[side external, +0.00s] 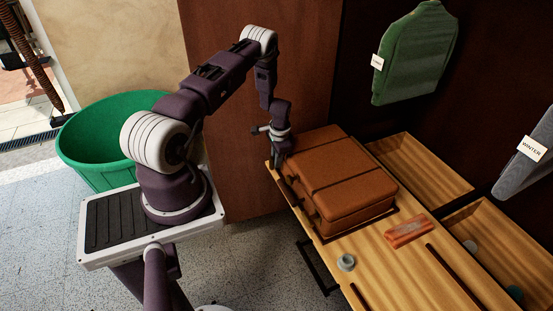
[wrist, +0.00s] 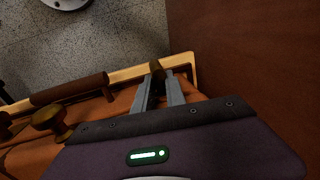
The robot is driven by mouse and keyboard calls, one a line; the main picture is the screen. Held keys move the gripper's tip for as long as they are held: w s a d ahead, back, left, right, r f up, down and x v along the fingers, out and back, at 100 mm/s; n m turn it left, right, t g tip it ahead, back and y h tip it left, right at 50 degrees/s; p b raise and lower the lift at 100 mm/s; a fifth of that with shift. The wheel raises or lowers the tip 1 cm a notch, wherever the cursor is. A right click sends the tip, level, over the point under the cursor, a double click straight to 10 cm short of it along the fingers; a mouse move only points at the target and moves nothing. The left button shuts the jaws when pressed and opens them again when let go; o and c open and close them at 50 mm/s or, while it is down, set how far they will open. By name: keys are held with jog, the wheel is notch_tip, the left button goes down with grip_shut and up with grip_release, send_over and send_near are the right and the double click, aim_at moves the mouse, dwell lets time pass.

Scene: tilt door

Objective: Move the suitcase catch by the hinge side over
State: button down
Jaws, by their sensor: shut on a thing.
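A closed brown suitcase (side external: 340,180) lies flat on the wooden table. My gripper (side external: 279,158) is at its far left corner, low against the front side. In the wrist view, the two grey fingers (wrist: 160,78) are shut on a small dark brown catch (wrist: 156,70) at the suitcase's edge. The fingers and the wrist housing hide part of the catch. A brass-brown knob-like catch (wrist: 48,118) shows at the left of the wrist view, apart from the fingers.
The wooden table (side external: 372,264) has open compartments (side external: 422,168) behind the suitcase. A brown panel (side external: 240,160) stands close behind my gripper. A green tub (side external: 95,145) is left.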

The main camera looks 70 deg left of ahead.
jog(key=shift+d+y, duration=0.2)
jog(key=shift+y, duration=1)
jog(key=c, duration=0.8)
grip_release()
jog(key=shift+o, duration=0.2)
jog(key=v, duration=0.7)
jog(key=shift+d, duration=0.15)
